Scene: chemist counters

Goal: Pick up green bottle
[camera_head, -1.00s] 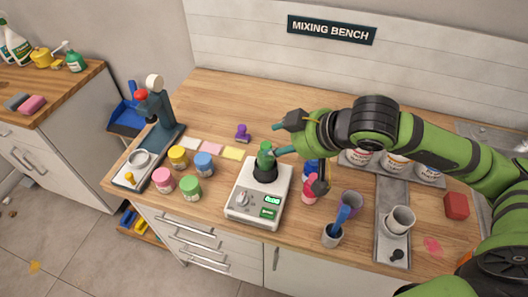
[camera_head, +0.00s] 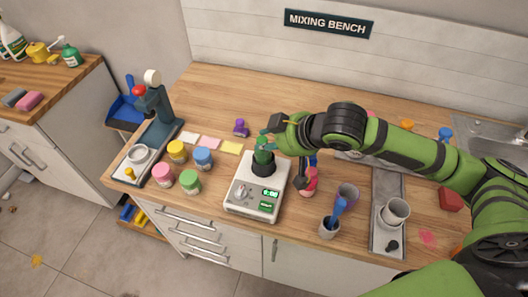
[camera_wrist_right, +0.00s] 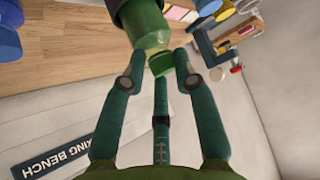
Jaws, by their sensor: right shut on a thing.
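The green bottle (camera_head: 264,157) stands upright in a dark round base on the white scale (camera_head: 243,208). My right gripper (camera_head: 268,142) reaches in from the right and is shut on the bottle's top. In the right wrist view, the three dark green fingers of the gripper (camera_wrist_right: 160,60) close around the narrow top of the green bottle (camera_wrist_right: 150,32). The bottle still appears to be in its place over the scale. My left gripper is not in view.
Colored jars (camera_head: 190,181) stand left of the scale. A dark stand (camera_head: 157,112) is farther left.

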